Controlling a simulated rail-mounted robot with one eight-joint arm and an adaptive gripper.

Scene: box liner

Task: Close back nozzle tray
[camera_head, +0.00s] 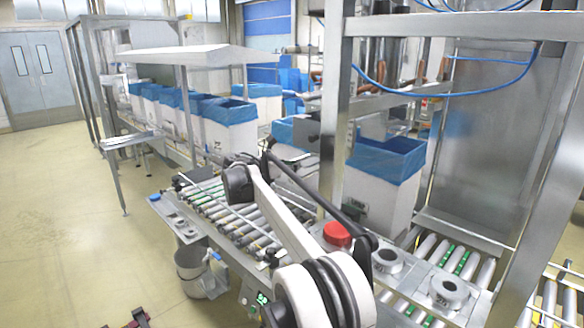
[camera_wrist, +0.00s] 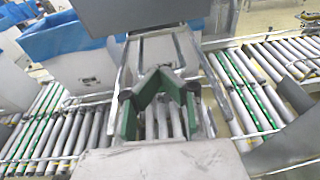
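I cannot single out the back nozzle tray with certainty. In the wrist view a flat dark grey panel (camera_wrist: 145,18) fills the top middle, with metal rails running down from it on both sides. My gripper (camera_wrist: 160,88) is below the panel, its green-padded fingers apart with rollers visible between them. I see nothing held between them. In the head view my arm reaches up and away toward the machine frame, and my gripper cannot be made out clearly there. A small grey box-like part (camera_head: 307,131) shows beside the frame post near the arm's far end.
A steel post (camera_head: 336,110) rises close to my arm. White boxes with blue liners (camera_head: 385,190) stand behind it, with several more on the line at left. Roller conveyors (camera_head: 230,213) run below. A red button (camera_head: 337,234) sits near my arm. The left floor is mostly clear.

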